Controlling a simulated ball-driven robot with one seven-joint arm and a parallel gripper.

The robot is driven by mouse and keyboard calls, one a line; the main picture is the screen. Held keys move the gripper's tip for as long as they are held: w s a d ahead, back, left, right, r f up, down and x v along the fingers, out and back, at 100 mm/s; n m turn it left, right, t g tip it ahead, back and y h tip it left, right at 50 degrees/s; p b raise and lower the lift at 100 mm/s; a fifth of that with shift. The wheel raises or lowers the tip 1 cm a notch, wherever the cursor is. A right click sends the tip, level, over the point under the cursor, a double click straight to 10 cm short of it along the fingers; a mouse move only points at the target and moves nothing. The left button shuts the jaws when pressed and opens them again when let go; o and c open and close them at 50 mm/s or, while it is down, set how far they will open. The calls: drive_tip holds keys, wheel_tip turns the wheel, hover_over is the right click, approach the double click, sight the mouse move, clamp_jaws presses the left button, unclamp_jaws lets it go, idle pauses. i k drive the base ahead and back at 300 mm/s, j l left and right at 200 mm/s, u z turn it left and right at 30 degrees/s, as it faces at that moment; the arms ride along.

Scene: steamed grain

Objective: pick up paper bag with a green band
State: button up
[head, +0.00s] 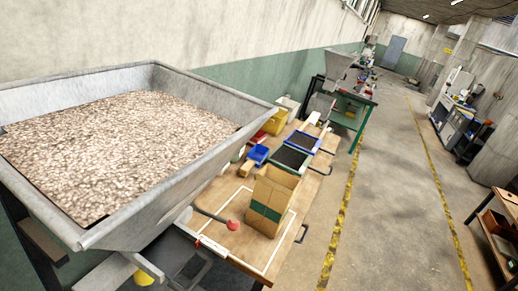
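The paper bag with a green band (271,200) stands upright on the wooden workbench, near its right edge. It is brown, its top looks open, and the green band runs around its lower half. It stands within or at a white outlined rectangle on the bench top. I do not see my gripper in this view, so its place relative to the bag does not show.
A large metal hopper (210,150) full of grain fills the left. A lever with a red knob (233,225) points toward the bag. Behind the bag are black trays (291,158), a blue bin (258,154) and a yellow box (276,122). The floor (385,200) at right is clear.

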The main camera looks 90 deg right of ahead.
sight(274, 192)
drive_tip(key=z, duration=2.45)
drive_tip(key=u, duration=0.6)
drive_tip(key=k+l+u, duration=0.15)
drive_tip(key=u, duration=0.3)
drive_tip(key=k+u, duration=0.2)
drive_tip(key=u, duration=0.25)
drive_tip(key=k+u, duration=0.2)
drive_tip(key=u, duration=0.2)
drive_tip(key=z, duration=1.65)
drive_tip(key=i+l, duration=0.1)
drive_tip(key=i, duration=0.55)
drive_tip(key=l+u, duration=0.05)
